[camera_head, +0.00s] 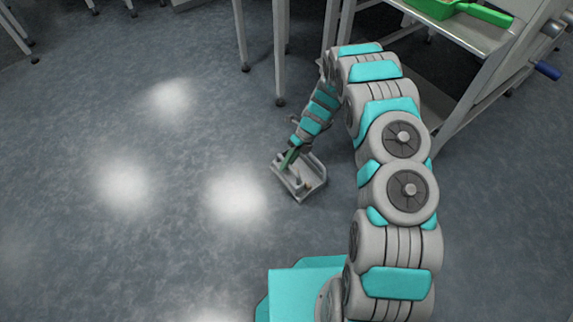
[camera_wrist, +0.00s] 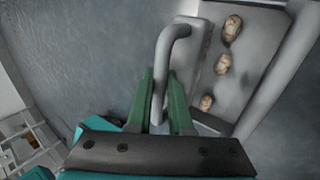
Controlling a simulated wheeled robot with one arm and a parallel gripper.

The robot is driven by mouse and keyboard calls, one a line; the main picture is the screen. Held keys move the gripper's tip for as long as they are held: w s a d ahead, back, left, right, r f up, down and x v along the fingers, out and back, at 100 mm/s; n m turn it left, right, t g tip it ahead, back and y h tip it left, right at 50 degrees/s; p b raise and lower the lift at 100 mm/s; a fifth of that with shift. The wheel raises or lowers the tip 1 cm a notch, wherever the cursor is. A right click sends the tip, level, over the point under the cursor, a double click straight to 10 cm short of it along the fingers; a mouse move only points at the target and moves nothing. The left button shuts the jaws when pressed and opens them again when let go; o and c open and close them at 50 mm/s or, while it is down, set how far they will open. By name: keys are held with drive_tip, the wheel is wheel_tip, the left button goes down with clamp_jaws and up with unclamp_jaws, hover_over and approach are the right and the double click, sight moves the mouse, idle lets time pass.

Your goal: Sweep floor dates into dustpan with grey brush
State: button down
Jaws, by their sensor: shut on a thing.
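A grey dustpan (camera_head: 315,181) is at floor level near the middle of the head view, beside the shelf unit. In the wrist view the dustpan (camera_wrist: 291,62) fills the upper right, and three brown dates (camera_wrist: 223,64) lie inside it, apart from each other. My gripper (camera_head: 291,157) is at the pan's left side. No dates show on the visible floor.
A metal shelf unit (camera_head: 482,38) stands at the upper right, with a green, handled item (camera_head: 484,13) on top. Table legs (camera_head: 279,60) stand behind the pan. The blue-grey floor (camera_head: 110,130) to the left is clear, with bright light reflections.

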drive_tip(key=shift+s+a+r+p, duration=0.2)
drive_tip(key=shift+r+p, duration=0.25)
drive_tip(key=shift+r, duration=0.45)
drive_tip(key=shift+s+a+r+p, duration=0.1)
drive_tip(key=shift+a+r+p, duration=0.25)
drive_tip(key=shift+r, duration=0.6)
drive_tip(key=shift+s+a+r+p, duration=0.1)
drive_tip(key=shift+r+p, duration=0.4)
drive_tip(key=shift+r, duration=0.4)
drive_tip(key=shift+r, duration=0.1)
